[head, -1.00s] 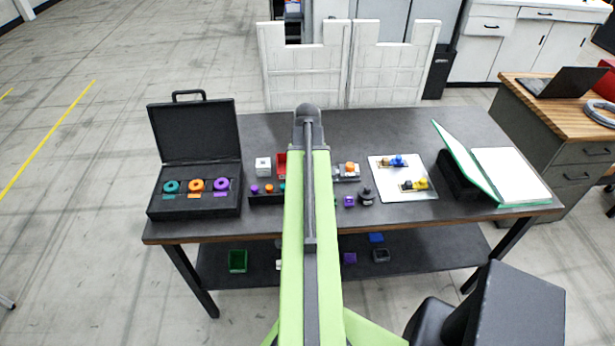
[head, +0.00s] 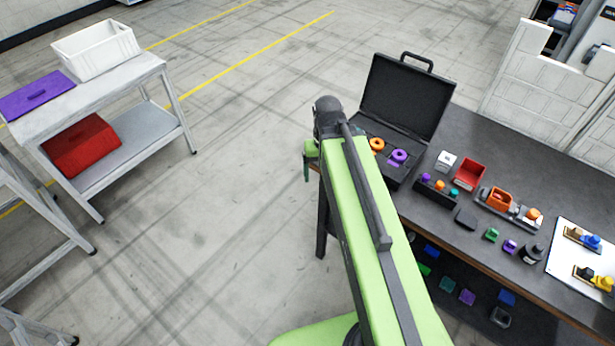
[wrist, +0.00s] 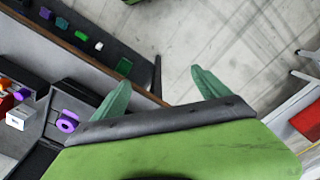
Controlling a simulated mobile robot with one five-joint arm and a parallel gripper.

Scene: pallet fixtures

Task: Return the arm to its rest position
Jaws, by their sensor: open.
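My arm (head: 365,200) reaches up through the middle of the head view, light green with a dark rod. My gripper (wrist: 160,82) shows two teal fingers spread apart, with nothing between them. In the head view only a bit of a teal finger (head: 307,168) shows past the arm's far end, over the floor by the table's left corner. The rest of the gripper is hidden there.
The dark table (head: 465,228) is at right, with an open black case (head: 408,95), a red bin (head: 468,174) and small parts. Its lower shelf holds several coloured pieces. A grey cart (head: 150,70) with a white crate (head: 97,48) stands at left. Open floor lies between.

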